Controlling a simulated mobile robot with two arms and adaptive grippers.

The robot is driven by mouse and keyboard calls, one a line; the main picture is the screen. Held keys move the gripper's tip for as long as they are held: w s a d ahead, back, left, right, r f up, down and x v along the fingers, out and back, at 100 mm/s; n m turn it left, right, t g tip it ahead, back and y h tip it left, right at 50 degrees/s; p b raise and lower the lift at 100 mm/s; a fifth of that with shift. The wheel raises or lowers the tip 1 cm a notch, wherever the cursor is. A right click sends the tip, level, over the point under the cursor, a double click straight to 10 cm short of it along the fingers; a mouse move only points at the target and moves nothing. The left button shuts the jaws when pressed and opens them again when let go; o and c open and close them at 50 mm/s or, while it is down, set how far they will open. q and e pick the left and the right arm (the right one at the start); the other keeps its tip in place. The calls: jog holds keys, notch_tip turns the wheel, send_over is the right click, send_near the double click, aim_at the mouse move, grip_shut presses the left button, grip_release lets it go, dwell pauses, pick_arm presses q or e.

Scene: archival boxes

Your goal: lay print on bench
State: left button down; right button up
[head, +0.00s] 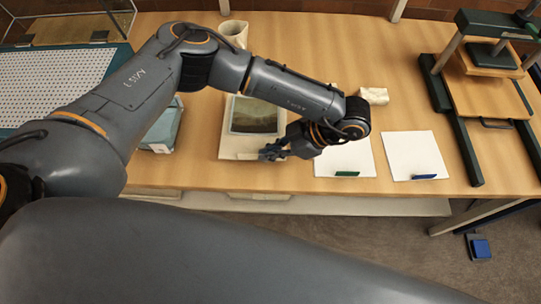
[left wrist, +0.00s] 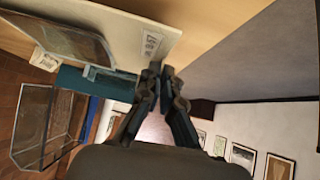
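The print, a dark landscape picture (head: 256,116) with a pale blue border, is on a cream board (head: 231,148) at the middle of the bench (head: 205,155). In the left wrist view, the picture (left wrist: 65,38) shows at the upper left and the board (left wrist: 125,22) has a printed label near its corner. My left gripper (head: 270,151) is at the board's front right part, partly covering it. In the left wrist view, its fingertips (left wrist: 160,70) are close together by the board's edge; whether the edge is between them is unclear. My right gripper is out of view.
Two white sheets (head: 345,158) (head: 411,153) with green and blue tabs lie to the right. A green-framed press (head: 465,150) stands at far right. A blue-grey box (head: 163,128) is left of the board. A cream pot (head: 235,32) and crumpled white item (head: 374,95) stand behind.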

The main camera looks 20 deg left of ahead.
pick_arm(q)
notch_tip(320, 180, down, 4)
jog(key=shift+w+r, duration=0.15)
jog(key=shift+r, duration=0.1)
jog(key=shift+f, duration=0.1)
jog(key=c, duration=1.5)
grip_release()
jog(key=b+v, duration=0.2)
jog(key=v, duration=1)
